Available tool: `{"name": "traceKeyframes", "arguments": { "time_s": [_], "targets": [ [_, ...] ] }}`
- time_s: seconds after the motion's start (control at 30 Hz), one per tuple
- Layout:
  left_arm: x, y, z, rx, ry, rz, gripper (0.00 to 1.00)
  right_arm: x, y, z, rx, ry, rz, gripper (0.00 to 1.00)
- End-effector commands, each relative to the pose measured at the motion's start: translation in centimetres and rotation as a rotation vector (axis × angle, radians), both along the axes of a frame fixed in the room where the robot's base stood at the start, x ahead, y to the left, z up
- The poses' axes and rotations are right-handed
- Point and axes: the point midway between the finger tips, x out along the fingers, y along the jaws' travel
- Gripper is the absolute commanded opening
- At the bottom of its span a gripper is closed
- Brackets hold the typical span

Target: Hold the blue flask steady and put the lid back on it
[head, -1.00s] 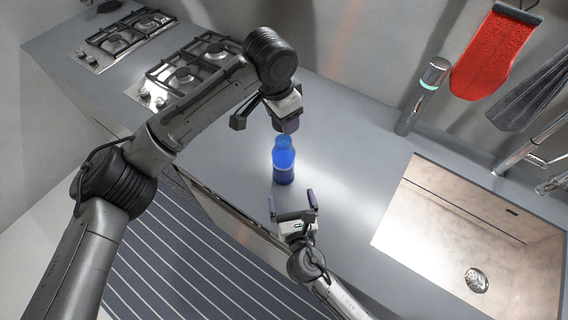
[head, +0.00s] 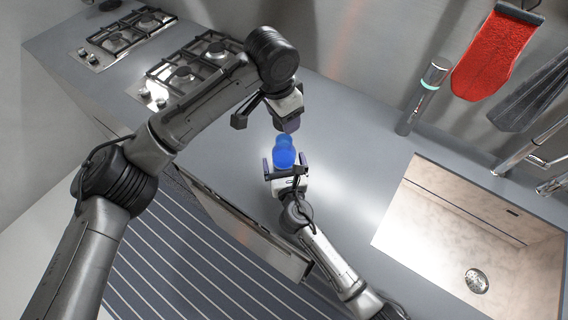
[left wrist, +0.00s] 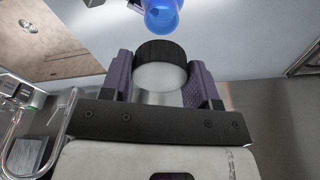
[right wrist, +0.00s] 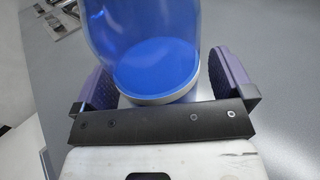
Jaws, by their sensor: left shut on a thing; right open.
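The blue flask (head: 284,155) stands upright on the grey counter near its front edge. Its translucent upper part fills the right wrist view (right wrist: 150,50), and its open mouth shows at the top of the left wrist view (left wrist: 160,16). My right gripper (head: 286,165) is open, its fingers on either side of the flask with gaps visible in the right wrist view. My left gripper (left wrist: 160,75) is shut on the lid, a round piece with a black ribbed rim (left wrist: 160,52) and pale face, held above and behind the flask. The lid is hidden in the head view.
Two gas hobs (head: 190,70) sit at the upper left. A red cloth (head: 497,55) hangs on the back wall. A striped runner (head: 190,270) covers the floor. The counter right of the flask is clear.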

Motion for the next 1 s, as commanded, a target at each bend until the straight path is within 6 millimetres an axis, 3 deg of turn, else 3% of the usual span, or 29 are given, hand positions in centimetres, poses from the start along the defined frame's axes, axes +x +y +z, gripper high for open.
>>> {"name": "traceKeyframes", "arguments": {
  "time_s": [0.4,1.0],
  "targets": [
    [0.00,-0.01,0.00,0.000,0.000,0.000,0.33,0.37,0.10,-0.03,0.001,0.001,0.000,0.99],
    [0.00,-0.01,0.00,0.000,0.000,0.000,0.33,0.35,0.08,-0.03,0.001,0.001,0.000,0.43]
  ]
}}
